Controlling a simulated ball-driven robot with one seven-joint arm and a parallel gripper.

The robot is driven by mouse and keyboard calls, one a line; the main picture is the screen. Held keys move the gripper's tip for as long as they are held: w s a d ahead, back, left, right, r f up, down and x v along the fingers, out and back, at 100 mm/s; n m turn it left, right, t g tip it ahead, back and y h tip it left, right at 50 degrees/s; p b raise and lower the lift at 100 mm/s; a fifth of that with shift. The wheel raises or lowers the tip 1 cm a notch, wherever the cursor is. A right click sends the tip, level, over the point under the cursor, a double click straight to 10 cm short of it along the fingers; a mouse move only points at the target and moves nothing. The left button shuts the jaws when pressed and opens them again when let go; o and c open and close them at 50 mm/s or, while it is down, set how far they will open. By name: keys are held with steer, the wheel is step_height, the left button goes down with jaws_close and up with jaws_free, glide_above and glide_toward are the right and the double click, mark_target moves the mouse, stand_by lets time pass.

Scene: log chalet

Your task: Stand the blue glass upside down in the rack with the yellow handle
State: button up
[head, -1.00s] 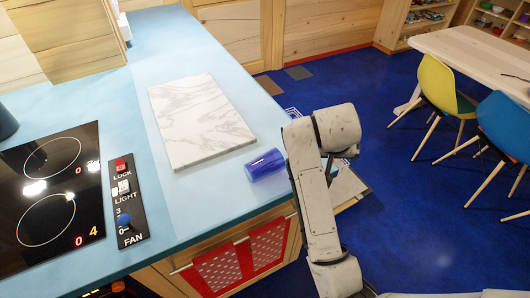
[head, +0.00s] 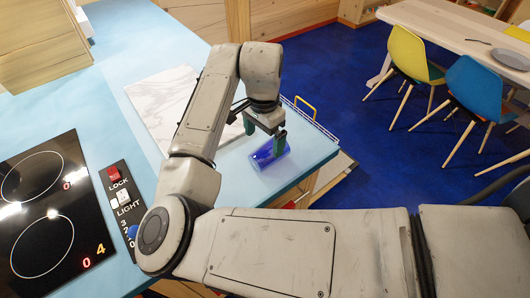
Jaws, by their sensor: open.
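The blue glass (head: 263,159) lies on its side on the light blue counter, near the counter's right end. My gripper (head: 264,138) is open and points down at the glass, with its green fingertips by the glass wall. One fingertip overlaps the glass in the picture; I cannot tell whether it touches. The rack (head: 318,125) shows as thin wire at the counter's right edge, with its yellow handle (head: 305,103) standing up. My arm hides part of the rack's left side.
A white marble board (head: 155,105) lies left of the glass, partly behind my arm. A black cooktop (head: 40,205) and a control strip (head: 122,198) are at the left. A wooden table with yellow (head: 406,55) and blue (head: 475,85) chairs stands across the blue floor.

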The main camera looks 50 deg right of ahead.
mark_target(264, 150)
steer(key=shift+d+f+p, duration=0.1)
steer(key=shift+f+p, duration=0.85)
steer(key=shift+f, duration=3.3)
steer(key=c, duration=1.3)
steer(key=shift+o, duration=0.2)
steer(key=shift+r+b, duration=0.3)
steer(key=shift+r, duration=0.2)
steer(key=s+d+r+b, duration=0.1)
steer(key=s+r, duration=0.3)
steer(key=s+d+r, duration=0.2)
steer(key=s+r, duration=0.2)
steer(key=s, duration=0.1)
steer(key=s+d+r+b, duration=0.1)
steer(key=s+r, duration=0.3)
steer(key=shift+s+d+b, duration=0.15)
steer(key=shift+d+b, duration=0.1)
steer(key=shift+b, duration=0.1)
